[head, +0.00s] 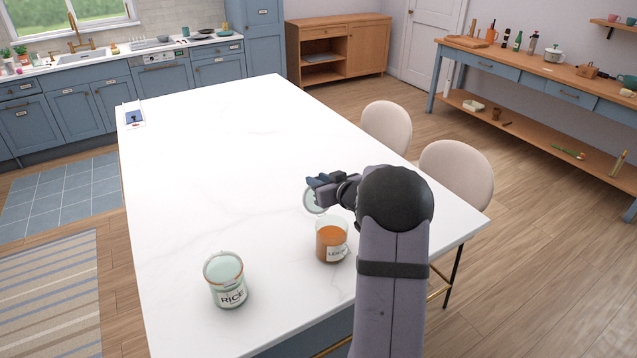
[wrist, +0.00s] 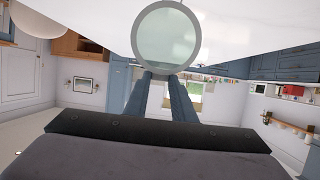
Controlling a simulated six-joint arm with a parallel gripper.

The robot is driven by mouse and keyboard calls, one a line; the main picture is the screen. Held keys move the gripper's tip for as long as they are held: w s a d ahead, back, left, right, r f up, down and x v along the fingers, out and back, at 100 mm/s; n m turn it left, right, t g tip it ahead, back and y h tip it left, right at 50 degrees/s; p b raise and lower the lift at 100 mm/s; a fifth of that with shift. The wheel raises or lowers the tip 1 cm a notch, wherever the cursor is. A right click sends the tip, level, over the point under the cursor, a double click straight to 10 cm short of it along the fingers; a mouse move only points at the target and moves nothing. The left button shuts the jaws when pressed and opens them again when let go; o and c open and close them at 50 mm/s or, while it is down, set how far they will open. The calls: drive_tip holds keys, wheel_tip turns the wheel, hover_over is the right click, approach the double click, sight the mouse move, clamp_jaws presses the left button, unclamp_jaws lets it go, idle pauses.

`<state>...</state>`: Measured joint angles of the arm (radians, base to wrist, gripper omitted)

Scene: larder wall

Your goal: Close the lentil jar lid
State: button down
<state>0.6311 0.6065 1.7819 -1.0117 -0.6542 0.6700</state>
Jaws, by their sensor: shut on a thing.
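The lentil jar (head: 331,246) is a clear jar with orange contents and a white label, upright on the white island. Its round, greenish glass lid (head: 311,201) stands up above the jar's back left side, so the jar is open. My gripper (head: 317,183) is at the lid's upper edge, behind and above the jar. In the wrist view, my gripper's two fingers (wrist: 160,76) are closed together on the near rim of the lid (wrist: 167,38). The hinge between lid and jar cannot be made out clearly.
A rice jar (head: 225,284) stands to the left of the lentil jar with clear space between them. The white island top (head: 230,150) is otherwise bare. Two pale chairs (head: 456,172) stand along its right side.

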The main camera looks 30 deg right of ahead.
drive_tip(key=s+f+t+b, duration=0.4)
drive_tip(key=s+t+b, duration=0.6)
drive_tip(key=b, duration=2.3)
drive_tip(key=shift+s+a+b, duration=0.25)
drive_tip(key=shift+s+b, duration=0.05)
drive_tip(key=c, duration=1.5)
unclamp_jaws()
drive_tip(key=shift+r, duration=0.1)
drive_tip(key=s, duration=0.8)
drive_tip(key=s+b, duration=0.1)
drive_tip(key=s, duration=0.4)
drive_tip(key=shift+a+f, duration=0.3)
drive_tip(key=shift+f, duration=0.05)
